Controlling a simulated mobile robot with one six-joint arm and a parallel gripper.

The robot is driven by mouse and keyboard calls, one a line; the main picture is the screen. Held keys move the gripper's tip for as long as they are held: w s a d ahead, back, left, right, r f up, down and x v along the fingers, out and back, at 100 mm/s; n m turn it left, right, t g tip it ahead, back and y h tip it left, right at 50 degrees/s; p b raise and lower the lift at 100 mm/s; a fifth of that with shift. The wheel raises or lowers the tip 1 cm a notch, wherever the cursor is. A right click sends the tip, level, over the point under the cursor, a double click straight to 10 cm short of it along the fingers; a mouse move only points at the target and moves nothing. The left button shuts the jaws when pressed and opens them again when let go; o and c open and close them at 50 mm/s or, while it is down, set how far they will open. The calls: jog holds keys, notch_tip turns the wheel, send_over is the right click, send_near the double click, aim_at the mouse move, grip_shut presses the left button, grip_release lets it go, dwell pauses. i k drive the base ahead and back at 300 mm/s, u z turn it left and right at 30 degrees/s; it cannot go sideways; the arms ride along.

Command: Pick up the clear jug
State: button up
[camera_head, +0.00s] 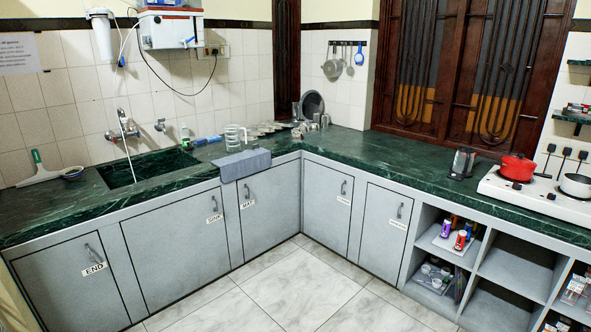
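The clear jug (233,137) stands upright on the green marble counter, right of the sink and just behind a grey cloth (243,163) that hangs over the counter's front edge. It is see-through with a handle-like shape on its right side. Its inside looks empty, but it is too small to be sure. The water purifier (171,28) hangs on the tiled wall above and left of the jug. My gripper is not in view.
The sink (148,166) with its tap lies left of the jug. Bottles (187,137) stand between them. Plates and steel cups (308,122) fill the corner to the right. A stove (535,190) with a red pot (517,167) is far right. The floor (290,285) is clear.

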aim_at(231, 134)
jog(key=i, duration=2)
jog(key=u, duration=0.8)
jog(key=i, duration=0.65)
jog(key=u, duration=0.95)
jog(key=i, duration=0.85)
jog(key=u, duration=0.45)
